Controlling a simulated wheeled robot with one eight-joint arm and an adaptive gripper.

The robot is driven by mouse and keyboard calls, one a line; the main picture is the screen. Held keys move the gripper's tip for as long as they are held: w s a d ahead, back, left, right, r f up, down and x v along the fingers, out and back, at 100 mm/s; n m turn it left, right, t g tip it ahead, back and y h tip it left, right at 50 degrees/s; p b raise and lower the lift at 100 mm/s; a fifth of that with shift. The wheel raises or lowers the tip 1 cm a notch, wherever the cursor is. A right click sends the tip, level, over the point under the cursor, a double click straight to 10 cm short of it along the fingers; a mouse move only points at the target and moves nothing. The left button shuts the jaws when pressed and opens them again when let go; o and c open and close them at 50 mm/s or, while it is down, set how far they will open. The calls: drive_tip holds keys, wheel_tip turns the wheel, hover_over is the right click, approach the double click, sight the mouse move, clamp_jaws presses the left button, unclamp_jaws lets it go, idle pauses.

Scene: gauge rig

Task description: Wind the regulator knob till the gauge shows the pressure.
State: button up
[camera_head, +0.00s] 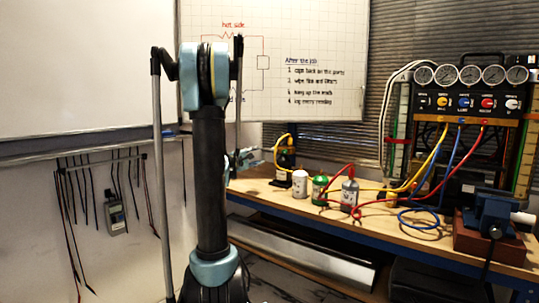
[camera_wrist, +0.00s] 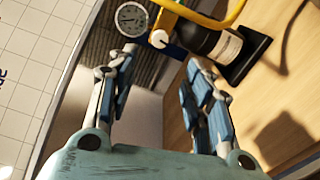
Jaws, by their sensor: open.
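The single gauge (camera_wrist: 131,19), with a white dial and dark rim, is at the top of the wrist view; its reading is too small to tell. Beside it is a yellow fitting with a pale round end (camera_wrist: 160,38), which may be the regulator knob. A dark bottle with a white label (camera_wrist: 222,48) lies to its right in the picture; it stands on the bench in the head view (camera_head: 284,162). My gripper (camera_wrist: 158,66) is open and empty, its blue-padded fingers spread wide, with the fitting beyond the tips, apart from them.
The wooden bench (camera_head: 260,190) also holds a white can (camera_head: 300,184), a green can (camera_head: 319,190) and a grey can (camera_head: 350,193). A panel with several gauges (camera_head: 470,100) and coloured hoses stands at the right. A blue vise (camera_head: 492,212) is at front right. A whiteboard is behind.

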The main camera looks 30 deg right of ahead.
drive_tip(key=a+n, duration=0.2)
drive_tip(key=n, duration=1.3)
approach(273, 150)
drive_tip(key=x, duration=0.9)
drive_tip(key=shift+d+f, duration=0.1)
drive_tip(key=shift+d, duration=0.05)
drive_tip(key=shift+m, duration=0.3)
drive_tip(key=c, duration=1.1)
